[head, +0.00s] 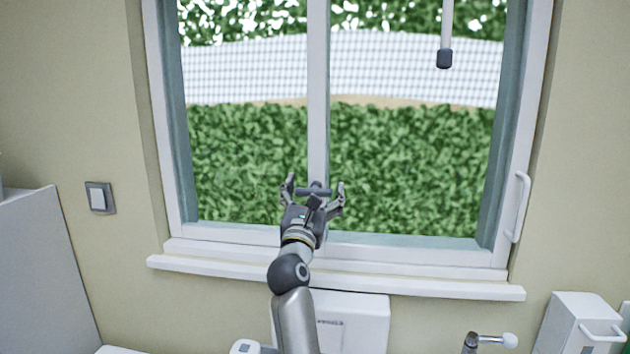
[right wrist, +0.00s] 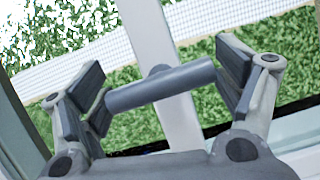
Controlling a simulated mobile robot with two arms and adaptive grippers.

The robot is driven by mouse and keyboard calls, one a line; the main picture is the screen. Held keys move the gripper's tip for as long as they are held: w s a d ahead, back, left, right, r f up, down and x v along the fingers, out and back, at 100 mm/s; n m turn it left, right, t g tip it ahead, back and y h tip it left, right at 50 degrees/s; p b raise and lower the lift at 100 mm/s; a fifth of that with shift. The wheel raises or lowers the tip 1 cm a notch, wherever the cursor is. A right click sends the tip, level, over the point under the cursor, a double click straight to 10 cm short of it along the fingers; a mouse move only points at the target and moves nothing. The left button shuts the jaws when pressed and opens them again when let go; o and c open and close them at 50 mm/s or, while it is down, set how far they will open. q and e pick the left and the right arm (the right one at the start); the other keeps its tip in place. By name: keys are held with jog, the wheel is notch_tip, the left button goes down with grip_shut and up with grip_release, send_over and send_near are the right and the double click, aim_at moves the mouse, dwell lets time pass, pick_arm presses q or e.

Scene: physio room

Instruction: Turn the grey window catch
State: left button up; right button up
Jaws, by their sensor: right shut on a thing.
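The grey window catch (head: 313,192) is a short bar on the white middle upright of the window, low down. In the right wrist view the catch (right wrist: 160,86) spans the space between my two finger pads, with its pivot behind it on the upright. My right gripper (head: 315,188) reaches up to it, with a finger at each end of the bar. It is shut on the catch, holding it by its ends. In the right wrist view the bar slants, its right end higher. My left gripper is not in view.
A white box (head: 355,318) is on the wall under the sill. A white handle (head: 517,207) is on the right of the frame, and a grey-tipped rod (head: 445,57) hangs at the upper right.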

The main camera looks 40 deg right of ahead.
jog(key=o, duration=0.8)
jog(key=v, duration=0.7)
jog(key=shift+s+a+f, duration=0.1)
jog(key=shift+a+f, duration=0.1)
jog(key=shift+a, duration=0.1)
